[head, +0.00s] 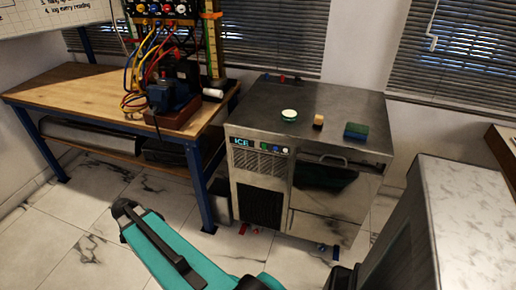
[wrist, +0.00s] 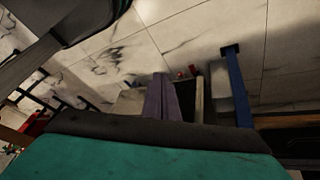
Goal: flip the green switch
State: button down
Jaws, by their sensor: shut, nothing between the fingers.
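On the ice machine (head: 259,185) front in the head view, a small panel holds the word ICE and a row of small coloured buttons (head: 275,149). One looks green, but they are too small to tell whether any is a switch or how it is set. My gripper shows in the wrist view as two narrow grey-purple fingers (wrist: 160,82), close together and shut, with nothing seen between them. It points toward the floor area by the machine, apart from the panel. In the head view the gripper cannot be made out; my teal arm crosses the bottom.
A wooden workbench (head: 60,93) with blue legs stands left, bearing a cabled gauge rig (head: 172,85). Marble floor (head: 90,205) lies open left.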

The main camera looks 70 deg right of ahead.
aim_at(264, 146)
jog(key=s+d+r+m+h, duration=0.1)
jog(key=s+d+r+m, duration=0.15)
jog(key=d+r, duration=0.65)
jog(key=s+d+r+m, duration=0.1)
jog(key=d+r+m, duration=0.3)
jog(key=d+r, duration=0.5)
jog(key=s+d+r+m+h+b, duration=0.1)
jog(key=s+d+r+m, duration=0.2)
jog(key=s+d+r, duration=0.7)
jog(key=s+d, duration=0.2)
jog(key=d, duration=0.2)
jog(key=shift+s+d+r+m, duration=0.15)
jog(key=shift+s+r+m, duration=0.2)
jog(key=shift+s, duration=0.05)
jog(key=shift+f, duration=0.15)
jog(key=shift+s+d+f+p, duration=0.25)
jog(key=shift+s+d+f, duration=0.25)
jog(key=shift+d+f, duration=0.95)
jog(key=shift+s+d+f+p, duration=0.2)
jog(key=shift+s+d+f, duration=0.35)
jog(key=shift+d+f, duration=0.9)
jog(key=shift+s+d+f+p, duration=0.25)
jog(key=shift+s+d+f, duration=0.25)
jog(key=shift+d+f, duration=0.9)
